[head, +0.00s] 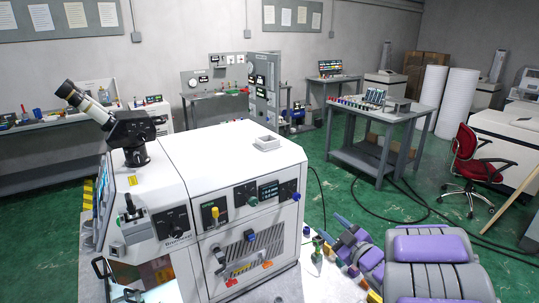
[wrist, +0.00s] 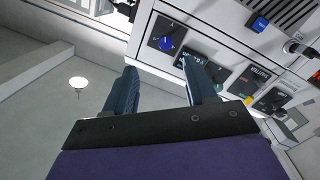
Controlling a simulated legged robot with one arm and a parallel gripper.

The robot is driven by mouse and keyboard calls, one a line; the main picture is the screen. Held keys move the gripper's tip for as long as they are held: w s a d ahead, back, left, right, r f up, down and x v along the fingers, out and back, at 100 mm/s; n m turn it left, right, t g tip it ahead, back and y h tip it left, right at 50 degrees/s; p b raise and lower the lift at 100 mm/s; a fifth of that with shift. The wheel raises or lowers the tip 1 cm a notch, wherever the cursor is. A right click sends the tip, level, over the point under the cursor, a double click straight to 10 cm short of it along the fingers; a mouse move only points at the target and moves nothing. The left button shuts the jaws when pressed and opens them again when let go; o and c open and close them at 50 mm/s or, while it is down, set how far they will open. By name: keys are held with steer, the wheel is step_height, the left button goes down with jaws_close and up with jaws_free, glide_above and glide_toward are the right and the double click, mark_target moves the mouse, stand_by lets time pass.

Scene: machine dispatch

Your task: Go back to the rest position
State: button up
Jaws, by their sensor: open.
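My gripper (wrist: 160,68) shows in the wrist view with its two dark blue fingers apart and nothing between them. The wrist view is tilted; the white machine's panel with knobs and labels (wrist: 225,55) lies beyond the fingers at the upper right. In the head view the white machine (head: 225,165) stands in front of me, left of my purple and grey body parts.
A microscope-like eyepiece (head: 130,130) sits on the machine's left part. A grey table (head: 365,155) with small coloured parts and a red chair (head: 472,165) stand further back right. Black cables (head: 425,212) cross the green floor (head: 335,195), which is otherwise fairly open there.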

steer(key=s+d+m+g+h, duration=0.5)
steer(key=s+m+g+h, duration=0.25)
steer(key=s+h, duration=0.25)
steer(key=s+a+m+g+y, duration=0.1)
steer(key=s+a+g, duration=0.2)
steer(key=s, duration=0.8)
steer(key=s+a+m+g+y, duration=0.1)
steer(key=s+a+g, duration=0.3)
steer(key=s+a, duration=0.3)
steer(key=s+a+f+m+g+y, duration=0.1)
steer(key=s+a+g, duration=0.2)
steer(key=s, duration=1.3)
steer(key=a, duration=0.2)
steer(key=shift+s+a+g, duration=0.2)
steer(key=shift+a+g, duration=0.1)
steer(key=shift+g, duration=0.05)
steer(key=shift+m, duration=0.25)
